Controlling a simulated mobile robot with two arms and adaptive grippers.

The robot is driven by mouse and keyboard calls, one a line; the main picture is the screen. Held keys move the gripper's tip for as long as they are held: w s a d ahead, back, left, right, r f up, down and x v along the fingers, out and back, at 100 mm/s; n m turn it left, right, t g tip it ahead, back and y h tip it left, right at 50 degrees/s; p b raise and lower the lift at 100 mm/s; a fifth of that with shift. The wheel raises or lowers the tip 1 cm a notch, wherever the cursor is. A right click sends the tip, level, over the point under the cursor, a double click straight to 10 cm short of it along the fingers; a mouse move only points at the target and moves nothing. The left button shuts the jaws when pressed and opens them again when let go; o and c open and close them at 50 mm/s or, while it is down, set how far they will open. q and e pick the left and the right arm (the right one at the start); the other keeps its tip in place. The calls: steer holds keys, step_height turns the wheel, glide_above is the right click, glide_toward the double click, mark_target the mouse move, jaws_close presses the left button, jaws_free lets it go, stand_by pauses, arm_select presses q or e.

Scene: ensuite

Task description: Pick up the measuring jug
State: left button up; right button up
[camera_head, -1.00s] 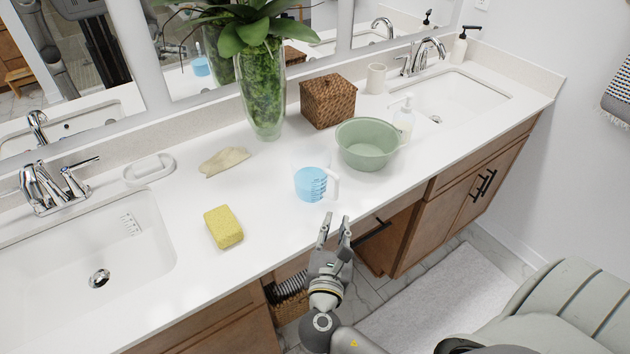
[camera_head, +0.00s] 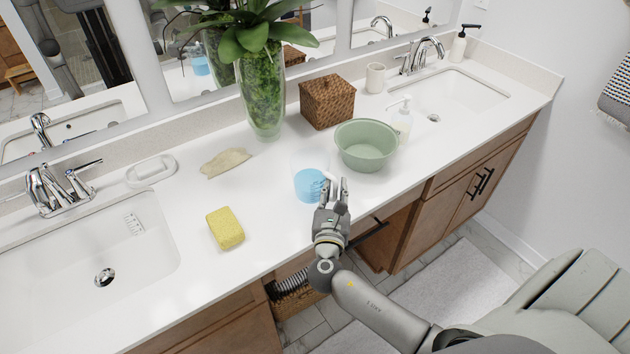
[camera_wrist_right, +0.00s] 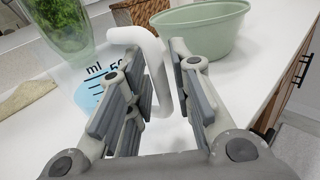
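The measuring jug (camera_head: 309,184) stands upright on the white counter. Its lower part is blue, its upper part is clear, and it has dark markings. My right gripper (camera_head: 337,186) is at its right side, by the handle. In the right wrist view, the jug's white handle (camera_wrist_right: 158,75) stands between the two open fingers of the right gripper (camera_wrist_right: 160,85), with a gap to the right finger. Whether the left finger touches the handle, I cannot tell. The gripper hides part of the jug. My left gripper is not in view.
A green basin (camera_head: 366,147) stands just right of and behind the jug. A yellow sponge (camera_head: 225,228) lies to the left, and a beige cloth (camera_head: 225,162) behind it. A wicker box (camera_head: 327,101) and a plant vase (camera_head: 264,95) stand at the back.

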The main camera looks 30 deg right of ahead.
steer(key=shift+w+d, duration=0.1)
steer(key=shift+w, duration=0.05)
steer(key=shift+c, duration=0.3)
jaws_close()
steer(key=shift+r, duration=0.2)
